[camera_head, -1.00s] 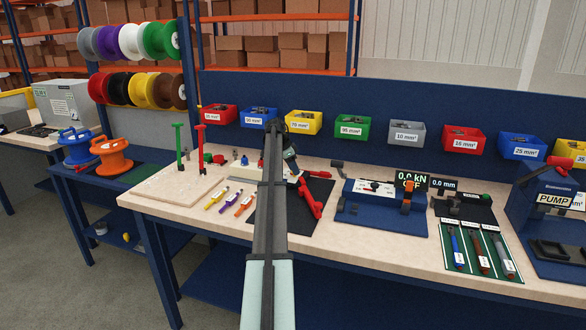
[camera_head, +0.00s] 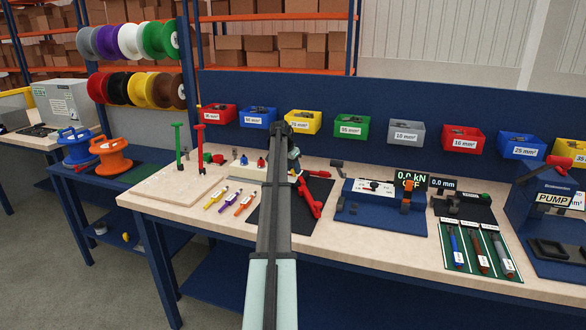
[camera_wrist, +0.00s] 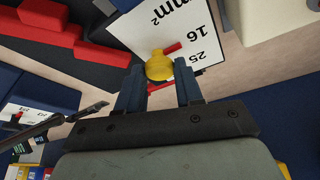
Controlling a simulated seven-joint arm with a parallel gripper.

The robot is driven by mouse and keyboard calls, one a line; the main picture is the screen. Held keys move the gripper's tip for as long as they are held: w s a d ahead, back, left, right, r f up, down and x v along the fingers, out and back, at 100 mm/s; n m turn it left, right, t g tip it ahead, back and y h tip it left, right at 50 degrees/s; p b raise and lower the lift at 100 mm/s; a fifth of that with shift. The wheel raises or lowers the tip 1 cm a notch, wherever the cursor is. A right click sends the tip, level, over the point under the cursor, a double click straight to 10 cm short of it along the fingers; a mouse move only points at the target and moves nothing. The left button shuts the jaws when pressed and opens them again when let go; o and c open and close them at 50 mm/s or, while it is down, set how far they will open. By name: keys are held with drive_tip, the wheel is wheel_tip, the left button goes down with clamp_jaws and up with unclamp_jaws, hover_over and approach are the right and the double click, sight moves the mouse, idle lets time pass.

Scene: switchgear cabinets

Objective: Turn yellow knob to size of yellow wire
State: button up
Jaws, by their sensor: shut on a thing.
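The yellow knob (camera_wrist: 159,66) is between the two fingers of my gripper (camera_wrist: 159,88) in the wrist view, and the fingers are shut on it. A white scale plate (camera_wrist: 185,22) beside it reads mm², 16 and 25. A red pointer (camera_wrist: 172,48) sticks out from the knob towards the plate's markings. In the head view my arm hides the yellow knob and the fingertips. The white knob panel (camera_head: 239,172) shows left of my arm, with a blue and a red knob. Short tagged wire pieces (camera_head: 231,200) lie in front of it, one of them yellow.
A red-handled tool (camera_head: 309,200) lies on a black mat right of my arm. A blue press device (camera_head: 380,215) stands further right. Coloured bins (camera_head: 351,127) hang along the blue back panel. The bench front edge near the wires is clear.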

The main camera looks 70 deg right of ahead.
drive_tip(key=o, duration=1)
drive_tip(key=shift+o, duration=0.2)
drive_tip(key=v, duration=1.4)
drive_tip(key=shift+w+a+f, duration=0.1)
drive_tip(key=shift+w+f, duration=0.05)
